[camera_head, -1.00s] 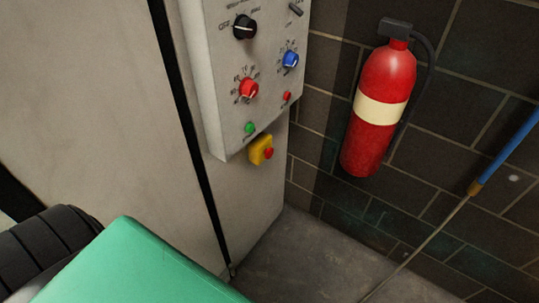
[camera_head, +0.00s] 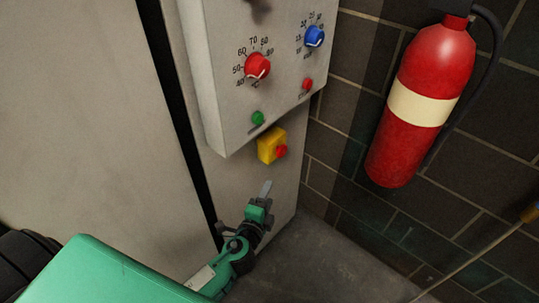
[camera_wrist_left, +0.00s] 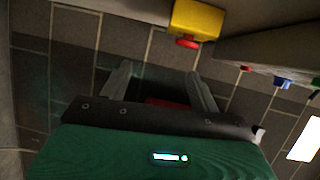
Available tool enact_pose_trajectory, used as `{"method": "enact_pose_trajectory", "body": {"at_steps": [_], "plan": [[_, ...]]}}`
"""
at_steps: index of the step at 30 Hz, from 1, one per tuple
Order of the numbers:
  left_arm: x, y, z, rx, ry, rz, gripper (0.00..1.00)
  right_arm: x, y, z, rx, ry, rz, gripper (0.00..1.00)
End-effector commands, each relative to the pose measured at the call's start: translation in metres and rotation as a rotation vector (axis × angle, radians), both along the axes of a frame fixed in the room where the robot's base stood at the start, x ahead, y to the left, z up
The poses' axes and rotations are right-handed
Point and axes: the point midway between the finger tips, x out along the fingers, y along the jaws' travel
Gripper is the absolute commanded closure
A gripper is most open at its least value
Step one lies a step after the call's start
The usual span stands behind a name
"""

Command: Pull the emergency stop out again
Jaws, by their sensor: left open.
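The emergency stop is a red button (camera_head: 281,151) on a yellow box (camera_head: 268,147), mounted on the cabinet front just below the control panel. My left gripper (camera_head: 266,187) is below the box, apart from it, and points up toward it. In the left wrist view the yellow box (camera_wrist_left: 198,18) and red button (camera_wrist_left: 187,43) show at the top, beyond the fingertips. The left gripper (camera_wrist_left: 158,72) is open there, with nothing held between its fingers. I cannot tell how far the button stands out. My right gripper is not in view.
The control panel (camera_head: 222,110) above the box carries a red knob (camera_head: 257,67), a blue knob (camera_head: 315,36), a green button (camera_head: 258,118) and a small red button (camera_head: 307,84). A fire extinguisher (camera_head: 410,130) hangs on the dark tiled wall at right. Floor (camera_head: 330,265) below is clear.

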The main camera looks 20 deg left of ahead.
Motion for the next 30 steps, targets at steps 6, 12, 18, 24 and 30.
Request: {"method": "enact_pose_trajectory", "body": {"at_steps": [6,12,18,24,30], "plan": [[0.001,-0.003,0.039,0.053,-0.093,-0.001,0.38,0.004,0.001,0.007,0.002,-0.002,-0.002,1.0],[0.022,-0.002,0.042,0.054,-0.095,-0.002,0.38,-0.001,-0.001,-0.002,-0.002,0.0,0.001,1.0],[0.057,-0.001,0.042,0.053,-0.094,-0.002,0.38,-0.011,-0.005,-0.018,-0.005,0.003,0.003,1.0],[0.093,0.001,0.041,0.053,-0.093,-0.002,0.38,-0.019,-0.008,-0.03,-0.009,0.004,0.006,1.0],[0.121,0.002,0.04,0.053,-0.093,-0.001,0.38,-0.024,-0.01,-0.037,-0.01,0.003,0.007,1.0]]}}
